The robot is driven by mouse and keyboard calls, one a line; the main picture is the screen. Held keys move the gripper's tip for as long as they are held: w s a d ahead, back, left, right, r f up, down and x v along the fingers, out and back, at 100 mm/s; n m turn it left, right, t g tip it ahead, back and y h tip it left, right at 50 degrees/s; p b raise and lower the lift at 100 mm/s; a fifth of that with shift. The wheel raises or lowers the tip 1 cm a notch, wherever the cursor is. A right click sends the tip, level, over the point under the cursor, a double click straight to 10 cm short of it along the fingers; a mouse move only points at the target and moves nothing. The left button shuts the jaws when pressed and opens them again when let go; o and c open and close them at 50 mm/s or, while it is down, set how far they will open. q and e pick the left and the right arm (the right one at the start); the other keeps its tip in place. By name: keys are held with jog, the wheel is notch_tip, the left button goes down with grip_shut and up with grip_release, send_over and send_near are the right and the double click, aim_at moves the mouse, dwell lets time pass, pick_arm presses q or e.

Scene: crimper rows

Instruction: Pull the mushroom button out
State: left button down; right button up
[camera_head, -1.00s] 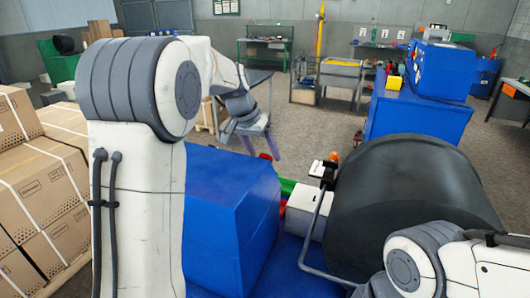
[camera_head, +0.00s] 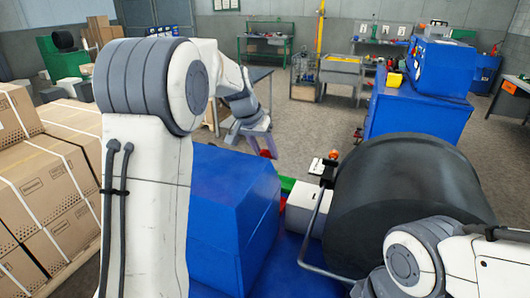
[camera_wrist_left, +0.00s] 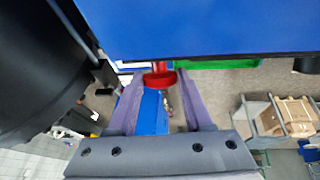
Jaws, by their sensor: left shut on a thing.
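The red mushroom button (camera_wrist_left: 160,79) sits on the edge of the blue machine housing (camera_wrist_left: 200,28) in the left wrist view. Its red head and short stem show between the tips of my left gripper (camera_wrist_left: 161,84). In the head view my left gripper (camera_head: 265,147) is beyond the blue housing (camera_head: 235,205), with a bit of the red button (camera_head: 265,154) at its fingers. The left gripper is shut on the button. Part of the button is hidden by the fingers in the head view. My right gripper is not in view; only part of the right arm shows.
A large black rounded part (camera_head: 410,190) stands right of the housing, with a bent grey bar (camera_head: 311,235) beside it. A white box (camera_head: 303,207) lies between. Strapped cartons (camera_head: 50,175) are stacked at left. Open floor (camera_head: 320,130) lies beyond the button.

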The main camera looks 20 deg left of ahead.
pick_arm(q)
jog(key=shift+w+r, duration=0.15)
jog(key=shift+r, duration=0.05)
jog(key=shift+c, duration=1.4)
grip_release()
jog(key=shift+a+r+b, duration=0.1)
jog(key=shift+r+b, duration=0.2)
jog(key=b+v, duration=0.1)
jog(key=v, duration=0.9)
jog(key=shift+b, duration=0.4)
jog(key=shift+f, duration=0.1)
